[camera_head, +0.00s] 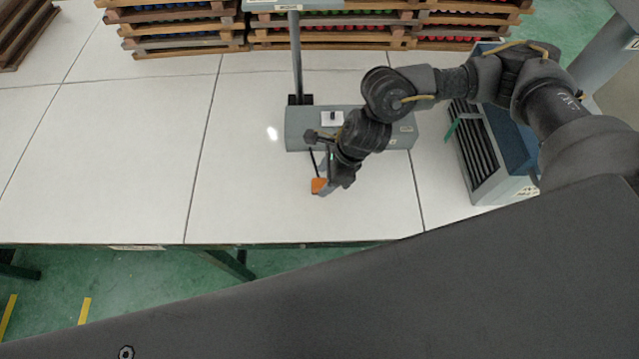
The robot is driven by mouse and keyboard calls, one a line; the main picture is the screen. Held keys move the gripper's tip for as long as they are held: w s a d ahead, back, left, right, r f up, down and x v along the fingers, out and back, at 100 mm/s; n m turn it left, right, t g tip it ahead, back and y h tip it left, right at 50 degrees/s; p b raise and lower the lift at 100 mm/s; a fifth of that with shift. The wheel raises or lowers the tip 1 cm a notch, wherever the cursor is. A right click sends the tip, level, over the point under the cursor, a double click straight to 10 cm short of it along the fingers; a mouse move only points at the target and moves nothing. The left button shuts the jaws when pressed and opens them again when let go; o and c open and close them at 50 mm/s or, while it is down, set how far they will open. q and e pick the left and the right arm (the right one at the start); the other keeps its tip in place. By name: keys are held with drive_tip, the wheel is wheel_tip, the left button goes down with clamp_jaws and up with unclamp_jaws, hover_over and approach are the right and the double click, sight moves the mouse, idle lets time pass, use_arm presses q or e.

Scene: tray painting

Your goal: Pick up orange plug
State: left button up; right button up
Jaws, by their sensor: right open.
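The orange plug (318,186) is a small orange block on the white table, in front of a grey box. My right gripper (325,182) reaches down over it from the upper right, with its fingertips at the plug. The jaws are open, and part of the plug is hidden behind a fingertip. I cannot tell whether the fingers touch it. My left gripper is not in view.
The grey box (298,132) with a post (296,60) stands just behind the plug. A slotted grey and blue case (485,165) is at the right. Wooden trays (180,30) with coloured items are stacked at the back. The white table (110,160) is clear at the left.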

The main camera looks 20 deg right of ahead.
sight(320, 183)
drive_tip(key=x, duration=0.4)
drive_tip(key=shift+w+d+f+p, duration=0.1)
drive_tip(key=shift+p, duration=0.3)
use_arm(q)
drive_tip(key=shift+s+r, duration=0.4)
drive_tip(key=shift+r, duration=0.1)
use_arm(e)
drive_tip(key=shift+c, duration=0.4)
drive_tip(key=c, duration=0.9)
